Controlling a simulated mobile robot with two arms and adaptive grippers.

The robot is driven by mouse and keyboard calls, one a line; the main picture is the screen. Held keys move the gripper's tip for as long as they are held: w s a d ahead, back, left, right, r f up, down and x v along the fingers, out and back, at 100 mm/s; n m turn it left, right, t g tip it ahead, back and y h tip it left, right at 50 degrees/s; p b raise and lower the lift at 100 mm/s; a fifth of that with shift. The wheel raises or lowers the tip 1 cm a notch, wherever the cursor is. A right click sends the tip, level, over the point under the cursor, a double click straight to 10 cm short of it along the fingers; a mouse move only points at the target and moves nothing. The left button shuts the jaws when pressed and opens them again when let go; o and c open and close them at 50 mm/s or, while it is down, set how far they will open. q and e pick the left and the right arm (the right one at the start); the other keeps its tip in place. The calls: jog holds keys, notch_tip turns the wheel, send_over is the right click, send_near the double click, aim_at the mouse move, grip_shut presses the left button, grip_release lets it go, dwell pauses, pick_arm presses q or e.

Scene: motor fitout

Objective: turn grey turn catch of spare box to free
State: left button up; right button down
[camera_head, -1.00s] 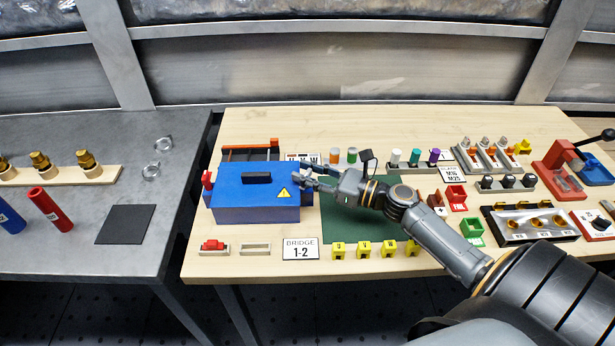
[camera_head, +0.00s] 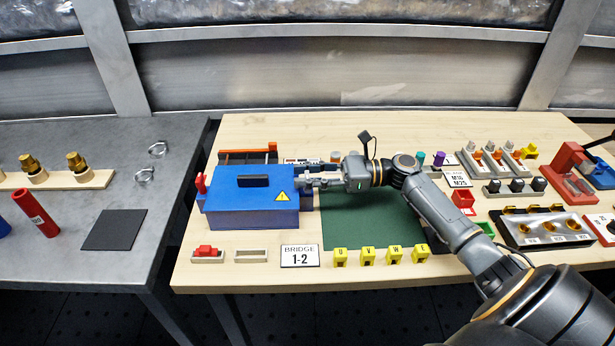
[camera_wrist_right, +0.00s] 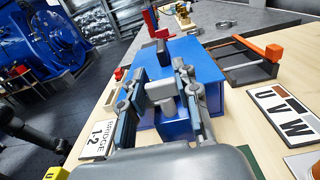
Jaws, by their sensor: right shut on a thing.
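The spare box is a blue box (camera_head: 236,221) with a black handle (camera_head: 253,181) and a yellow warning label on its lid. It stands at the left of the wooden table. My right gripper (camera_head: 305,181) is at the box's right side. In the right wrist view its fingers (camera_wrist_right: 166,94) are shut around the grey turn catch (camera_wrist_right: 160,90) on the box's near end. A red catch (camera_head: 201,184) stands at the box's left end. The grey catch is mostly hidden by the fingers in the head view. My left gripper is not in view.
A black tray with an orange end (camera_head: 272,146) lies behind the box. A green mat (camera_head: 350,225), yellow lettered blocks (camera_head: 367,256) and a BRIDGE 1-2 sign (camera_head: 300,256) are close by. A grey metal table (camera_head: 100,270) stands at the left.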

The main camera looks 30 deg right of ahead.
jog(key=c, duration=1)
grip_release()
jog(key=shift+o, duration=0.2)
jog(key=v, duration=1.2)
